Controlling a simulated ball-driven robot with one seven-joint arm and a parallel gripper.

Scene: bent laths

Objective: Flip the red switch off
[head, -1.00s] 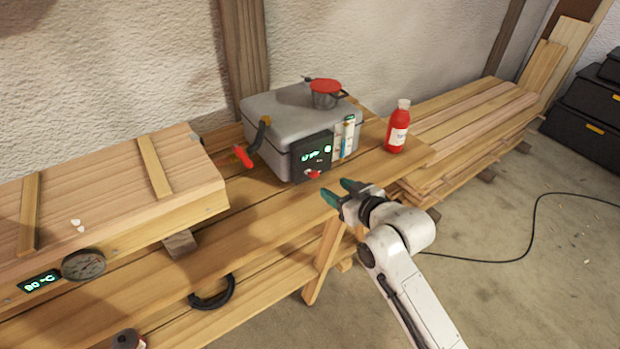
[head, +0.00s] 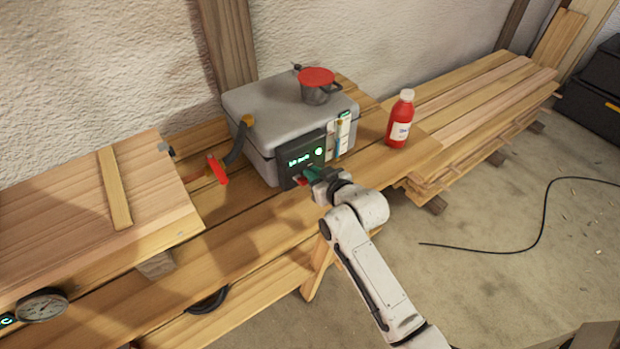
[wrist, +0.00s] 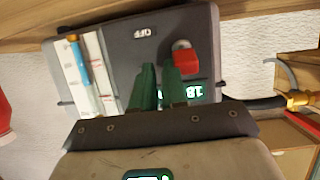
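The red switch (wrist: 186,58) sits on the dark control panel (wrist: 125,50) of a grey case (head: 245,105). In the wrist view it is just beyond and right of my right fingertip, not between the fingers. Whether the finger touches it I cannot tell. In the head view only a bit of red (head: 300,182) shows beside my gripper (head: 312,174). My gripper's green fingers (wrist: 159,72) also show in the wrist view, close together with a narrow gap and nothing held. The lever's position is unclear.
A red-topped pot (head: 316,92) stands on the case. A red bottle (head: 400,120) stands right of it on the bench. A red-handled lever (head: 217,169) sticks out at the case's left.

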